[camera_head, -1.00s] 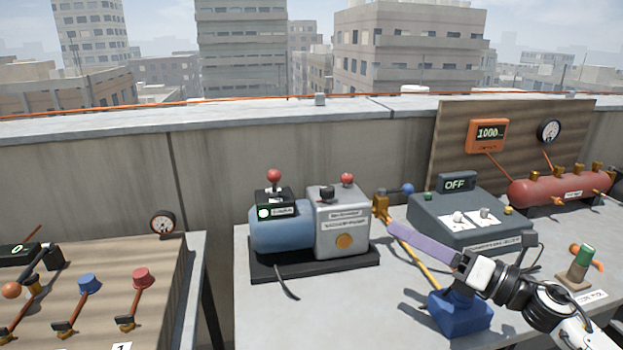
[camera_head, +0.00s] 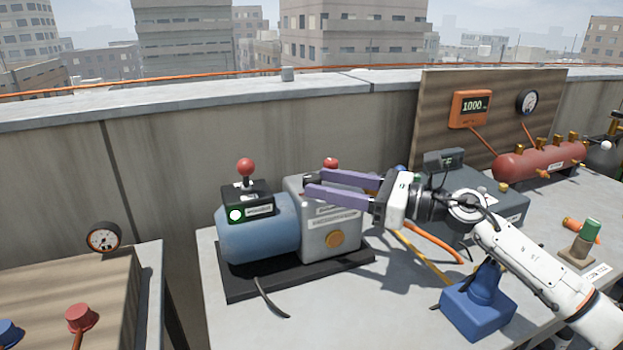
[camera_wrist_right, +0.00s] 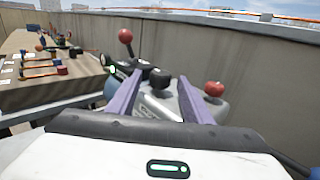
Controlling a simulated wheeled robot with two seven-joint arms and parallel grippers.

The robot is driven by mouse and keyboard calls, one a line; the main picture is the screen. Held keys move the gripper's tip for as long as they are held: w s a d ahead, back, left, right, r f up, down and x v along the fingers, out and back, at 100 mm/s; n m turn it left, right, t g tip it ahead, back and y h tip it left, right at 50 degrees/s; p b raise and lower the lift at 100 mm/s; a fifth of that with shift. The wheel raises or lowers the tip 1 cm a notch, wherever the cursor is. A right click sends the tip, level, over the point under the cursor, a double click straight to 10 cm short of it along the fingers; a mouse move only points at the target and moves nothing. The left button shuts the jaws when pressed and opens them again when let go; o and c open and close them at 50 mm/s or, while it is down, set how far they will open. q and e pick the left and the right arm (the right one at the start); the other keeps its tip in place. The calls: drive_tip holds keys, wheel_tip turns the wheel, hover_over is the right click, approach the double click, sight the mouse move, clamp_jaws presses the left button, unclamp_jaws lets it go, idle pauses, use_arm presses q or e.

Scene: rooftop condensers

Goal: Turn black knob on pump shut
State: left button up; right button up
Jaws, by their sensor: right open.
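The pump has a blue cylinder and a grey box (camera_head: 322,242) on a black base on the table. Its black knob (camera_wrist_right: 160,77) sits on top of the grey box; in the head view a dark piece of it shows at the fingertips, partly hidden. My right gripper (camera_head: 316,182) reaches in from the right over the grey box. Its two purple fingers are open, and in the right wrist view they appear on either side of the knob; I cannot tell whether they touch it. My left gripper is not in view.
A red-balled lever (camera_head: 246,168) rises from the pump's left side, and a red knob (camera_wrist_right: 214,88) stands to the right of the black one. A dark green control box (camera_head: 505,207) and a blue stand (camera_head: 478,312) lie right of the pump. A wall runs behind.

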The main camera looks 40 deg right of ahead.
sight(312, 176)
drive_tip(key=shift+x, duration=1.75)
drive_tip(key=shift+p, duration=0.4)
drive_tip(key=c, duration=1.1)
